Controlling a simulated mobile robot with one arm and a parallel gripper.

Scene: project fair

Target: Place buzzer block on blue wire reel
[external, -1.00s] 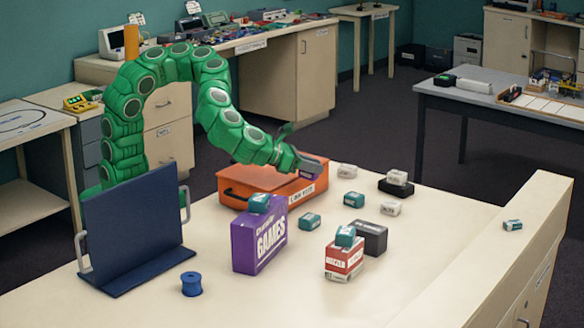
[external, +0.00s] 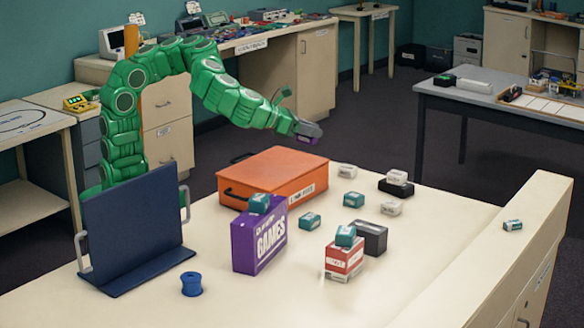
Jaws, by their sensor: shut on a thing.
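The blue wire reel (external: 191,284) stands upright on the near left of the table, with nothing on it. My gripper (external: 309,131) is raised above the far right corner of the orange case (external: 262,178), well away from the reel. It is shut on a small block with a purple face (external: 311,139), held clear of the case. The jaws hide most of this block, and I cannot read a label on it or tell if it is the buzzer block.
A dark blue upright panel (external: 135,228) stands behind and left of the reel. A purple games box (external: 259,240) with a teal block (external: 259,203) on top stands between case and reel. Several small blocks and a red-and-white box (external: 343,262) are to the right. The front table is clear.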

